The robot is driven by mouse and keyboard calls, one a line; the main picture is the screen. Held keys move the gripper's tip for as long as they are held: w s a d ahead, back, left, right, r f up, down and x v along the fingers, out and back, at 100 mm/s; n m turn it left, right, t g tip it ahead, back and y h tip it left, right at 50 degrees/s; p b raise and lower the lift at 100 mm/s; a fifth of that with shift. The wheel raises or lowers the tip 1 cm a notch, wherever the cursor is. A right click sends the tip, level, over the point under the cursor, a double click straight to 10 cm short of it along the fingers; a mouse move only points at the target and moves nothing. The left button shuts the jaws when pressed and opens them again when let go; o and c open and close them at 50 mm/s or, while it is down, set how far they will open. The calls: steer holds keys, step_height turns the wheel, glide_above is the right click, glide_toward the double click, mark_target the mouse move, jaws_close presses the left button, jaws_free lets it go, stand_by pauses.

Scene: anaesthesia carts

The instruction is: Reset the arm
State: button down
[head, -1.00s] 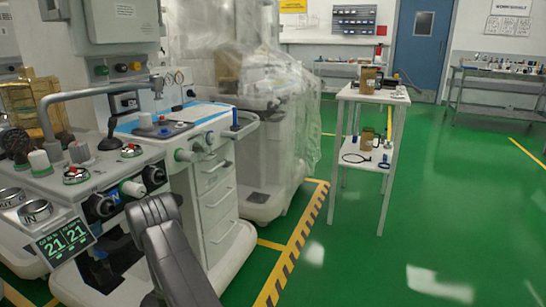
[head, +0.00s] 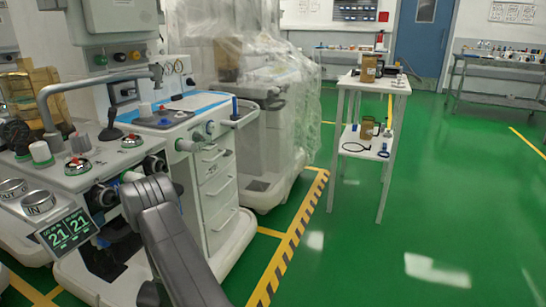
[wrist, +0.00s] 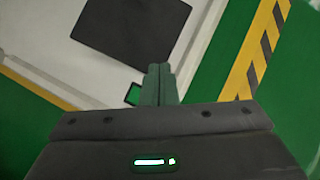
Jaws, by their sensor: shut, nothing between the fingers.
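My arm (head: 165,225) shows at the bottom of the head view, in front of the nearest anaesthesia cart (head: 70,210). My gripper (wrist: 157,88) shows in the wrist view with its two fingers together and nothing between them. It points towards the floor and a pale surface with a dark panel (wrist: 135,30). In the head view the gripper's fingertips cannot be made out.
A small white side table (head: 372,82) with brown jugs stands at the right of the carts. A plastic-draped machine (head: 270,110) stands behind. A yellow-black floor stripe (head: 290,245) runs past the carts. The green floor (head: 450,190) at right is clear.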

steer(key=b+x, duration=0.1)
steer(key=x, duration=0.4)
steer(key=shift+w+f, duration=0.15)
steer(key=shift+f, duration=0.2)
steer(key=w, duration=0.1)
steer(key=w+p, duration=0.2)
steer(key=shift+w+a+f, duration=0.2)
steer(key=shift+w+f, duration=0.05)
steer(key=shift+f, duration=0.05)
steer(key=w+d+p+v, duration=0.1)
steer(key=v, duration=0.8)
steer(key=shift+d+r+m+p, duration=0.3)
steer(key=shift+d+r+m, duration=0.1)
steer(key=shift+r, duration=0.15)
